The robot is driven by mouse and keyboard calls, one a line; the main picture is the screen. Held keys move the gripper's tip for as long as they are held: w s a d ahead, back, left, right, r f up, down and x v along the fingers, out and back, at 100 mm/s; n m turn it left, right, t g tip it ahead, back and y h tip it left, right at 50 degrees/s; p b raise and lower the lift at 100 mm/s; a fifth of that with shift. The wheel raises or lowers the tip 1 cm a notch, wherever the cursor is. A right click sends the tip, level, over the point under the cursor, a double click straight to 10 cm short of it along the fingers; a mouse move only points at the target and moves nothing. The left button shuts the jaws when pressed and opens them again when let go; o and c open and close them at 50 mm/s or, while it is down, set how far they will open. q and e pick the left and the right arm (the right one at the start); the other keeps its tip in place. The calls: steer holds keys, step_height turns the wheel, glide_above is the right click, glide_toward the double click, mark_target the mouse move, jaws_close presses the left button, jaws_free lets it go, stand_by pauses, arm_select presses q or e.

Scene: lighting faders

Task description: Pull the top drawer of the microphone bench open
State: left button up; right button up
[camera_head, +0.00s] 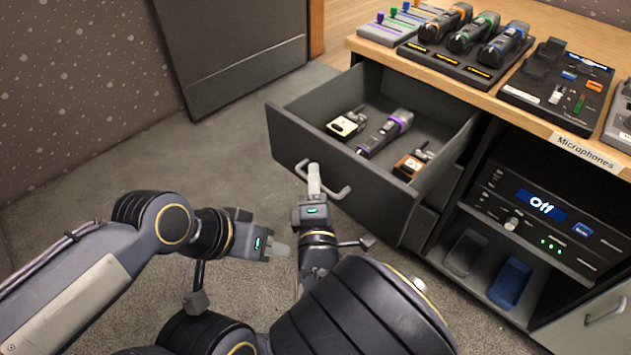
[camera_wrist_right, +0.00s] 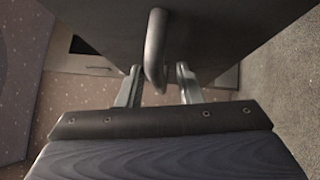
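The top drawer (camera_head: 342,172) of the microphone bench stands pulled well out. Its grey bar handle (camera_head: 338,192) runs across the front panel. My right gripper (camera_head: 314,178) is at the handle. In the right wrist view its two fingers (camera_wrist_right: 159,88) are apart, one on each side of the handle bar (camera_wrist_right: 155,52), with gaps showing between bar and fingers. My left gripper (camera_head: 279,248) is lower and to the left, away from the drawer with nothing visible in it.
The drawer holds a purple-ringed microphone (camera_head: 385,133), a cream pack (camera_head: 346,124) and a brown pack (camera_head: 412,163). Microphones in a charger (camera_head: 462,66) stand on the bench top (camera_head: 400,62). A receiver reading "Off" (camera_head: 541,206) is on a shelf at right. Carpet left of the drawer is clear.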

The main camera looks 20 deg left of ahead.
steer(key=p+v, duration=0.1)
steer(key=v, duration=0.6)
steer(key=shift+s+p, duration=0.35)
steer(key=shift+s, duration=0.05)
steer(key=shift+s+d+f, duration=0.1)
steer(key=shift+d, duration=0.05)
